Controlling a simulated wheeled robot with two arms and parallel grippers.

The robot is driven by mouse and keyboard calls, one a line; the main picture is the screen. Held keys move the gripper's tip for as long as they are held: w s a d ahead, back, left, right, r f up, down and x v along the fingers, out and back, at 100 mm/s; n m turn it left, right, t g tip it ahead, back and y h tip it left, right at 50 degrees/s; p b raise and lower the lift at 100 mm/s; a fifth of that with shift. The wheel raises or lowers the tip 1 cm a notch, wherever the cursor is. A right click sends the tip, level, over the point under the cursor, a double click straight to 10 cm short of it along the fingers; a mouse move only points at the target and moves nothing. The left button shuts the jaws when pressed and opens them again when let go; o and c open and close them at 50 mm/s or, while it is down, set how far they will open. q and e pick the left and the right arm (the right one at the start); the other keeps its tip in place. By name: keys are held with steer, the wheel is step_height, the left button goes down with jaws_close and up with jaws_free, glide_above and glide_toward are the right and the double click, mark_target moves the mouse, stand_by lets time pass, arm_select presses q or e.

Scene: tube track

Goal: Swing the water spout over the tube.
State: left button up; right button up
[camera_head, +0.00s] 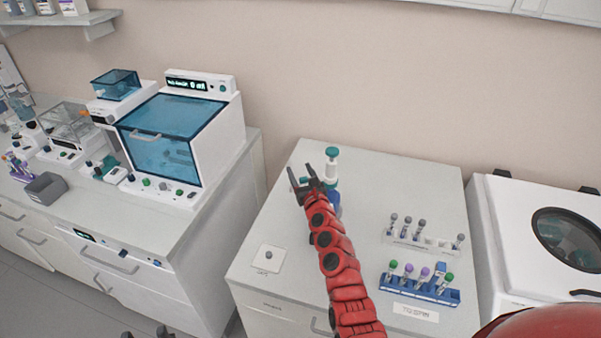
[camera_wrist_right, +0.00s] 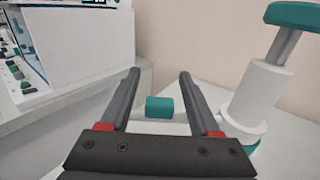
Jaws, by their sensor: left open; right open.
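The water dispenser (camera_head: 331,166) is a white upright pump with a teal top, standing at the back of the right bench. In the right wrist view the dispenser (camera_wrist_right: 258,92) stands right of my fingers. A teal piece (camera_wrist_right: 158,107), apparently the spout's end, shows between the two fingers, apart from both. My right gripper (camera_head: 301,170) is open, beside the dispenser on its left. It also fills the wrist view (camera_wrist_right: 160,74). A blue item (camera_head: 335,201) is partly hidden behind my right arm; I cannot tell if it is the tube. My left gripper (camera_head: 146,334) is open at the bottom edge.
A white rack (camera_head: 432,244) and a blue rack (camera_head: 425,292) with capped tubes stand on the right bench. A white pad with a knob (camera_head: 267,259) lies front left. A centrifuge (camera_head: 545,240) stands at the right. A blue-windowed machine (camera_head: 215,130) stands on the left bench.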

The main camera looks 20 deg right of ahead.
jaws_close()
stand_by(1.3)
